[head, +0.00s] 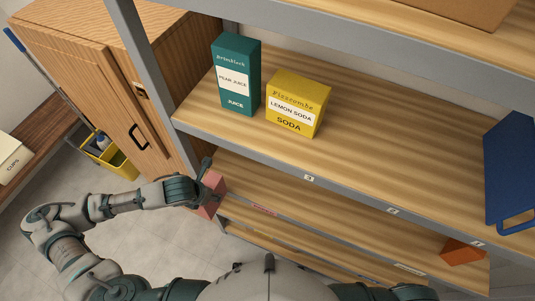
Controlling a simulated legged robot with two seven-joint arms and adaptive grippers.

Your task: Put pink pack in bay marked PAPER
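The pink pack (213,190) is a small pink box at the left end of the shelf unit, in front of the grey corner post and below the middle shelf's edge. My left gripper (205,184) is at the pack's left side, with a dark finger at its upper edge. It appears shut on the pack; the far finger is hidden. A lower shelf edge carries a pink label (264,210) and a pale label (410,269), both too small to read. I cannot tell which bay is marked PAPER. My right gripper is out of view.
A teal juice carton (236,75) and a yellow soda box (297,103) stand on the middle shelf (390,140). A blue object (511,170) is at right, an orange one (462,251) lower right. A wooden cabinet (110,75) and yellow bin (112,156) stand left.

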